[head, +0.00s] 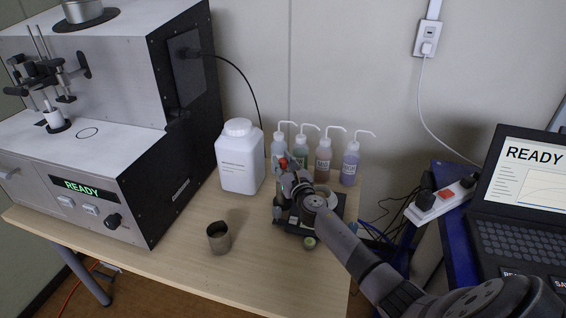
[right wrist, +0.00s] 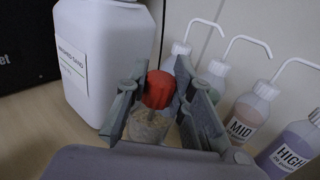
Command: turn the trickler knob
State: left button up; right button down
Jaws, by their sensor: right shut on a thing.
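A red ribbed knob (right wrist: 159,88) sits on top of a clear container of sandy material (right wrist: 148,124) in the right wrist view. My right gripper (right wrist: 160,84) has its fingertips on either side of the red knob and is shut on it. In the head view the red knob (head: 283,162) shows small between the fingertips of my right gripper (head: 285,168). The arm comes in from the lower right and hides part of the small dark device (head: 281,213) below. My left gripper is not in view.
A white jug (head: 240,160) stands left of the gripper. Several wash bottles (head: 323,163) stand behind it. A large analyser (head: 185,165) reading READY and a laptop (head: 520,240) flank the scene.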

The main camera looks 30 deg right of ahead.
jog(key=c, duration=1.4)
grip_release()
jog(key=shift+o, duration=0.2)
jog(key=v, duration=1.2)
